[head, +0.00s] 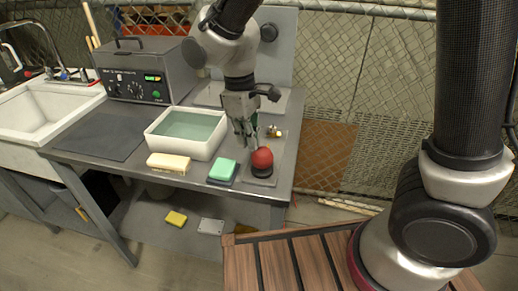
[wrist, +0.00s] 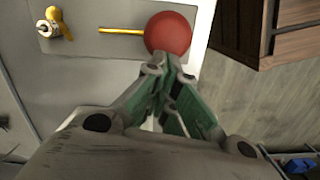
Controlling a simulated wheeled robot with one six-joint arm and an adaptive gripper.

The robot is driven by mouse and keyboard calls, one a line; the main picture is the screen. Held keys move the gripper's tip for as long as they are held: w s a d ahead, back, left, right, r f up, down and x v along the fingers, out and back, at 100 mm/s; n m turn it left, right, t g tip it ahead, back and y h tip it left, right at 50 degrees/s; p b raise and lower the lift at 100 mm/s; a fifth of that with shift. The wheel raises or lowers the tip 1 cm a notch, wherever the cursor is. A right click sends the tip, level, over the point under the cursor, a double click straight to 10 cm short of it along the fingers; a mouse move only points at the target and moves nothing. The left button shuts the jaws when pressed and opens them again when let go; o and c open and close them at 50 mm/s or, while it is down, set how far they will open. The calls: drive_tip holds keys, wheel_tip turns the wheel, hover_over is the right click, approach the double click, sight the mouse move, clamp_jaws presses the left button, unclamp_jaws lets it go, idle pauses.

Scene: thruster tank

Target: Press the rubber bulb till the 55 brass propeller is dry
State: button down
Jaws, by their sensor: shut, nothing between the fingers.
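The red rubber bulb (head: 262,159) sits on a dark base on a grey plate at the bench's front right corner. In the wrist view the bulb (wrist: 168,32) is at the top middle, with a thin brass tube (wrist: 120,31) running left from it. The small brass propeller (head: 272,131) is behind the bulb; in the wrist view the propeller (wrist: 60,22) is at the upper left, on a silver fitting. Whether it is wet is too small to tell. My gripper (head: 249,142) is shut and empty, its green fingertips (wrist: 168,72) beside the bulb's near edge; I cannot tell if they touch.
A white basin of water (head: 159,147) stands left of the bulb. A cream sponge (head: 168,163) and a green sponge (head: 222,169) lie along the front edge. A grey machine (head: 146,70) and a sink (head: 40,112) are farther left. The dark mat (head: 98,138) is clear.

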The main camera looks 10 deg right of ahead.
drive_tip(key=shift+r, duration=0.1)
wheel_tip(320, 180, up, 12)
drive_tip(key=a, duration=0.1)
drive_tip(key=shift+w, duration=0.3)
drive_tip(key=shift+a, duration=0.15)
idle(0.7)
drive_tip(key=s+d+r+m+t, duration=0.1)
drive_tip(key=s+d+m, duration=0.2)
drive_tip(key=d, duration=0.8)
drive_tip(key=s+d+r+m+t, duration=0.1)
drive_tip(key=s+d+m, duration=0.3)
drive_tip(key=d, duration=0.7)
drive_tip(key=s+d+r+m+t+y, duration=0.1)
drive_tip(key=s+d+m+t, duration=0.2)
drive_tip(key=d, duration=0.8)
drive_tip(key=shift+s+d+r+m, duration=0.15)
drive_tip(key=shift+s+d+m, duration=0.15)
drive_tip(key=shift+s+m, duration=0.45)
drive_tip(key=shift+w, duration=0.2)
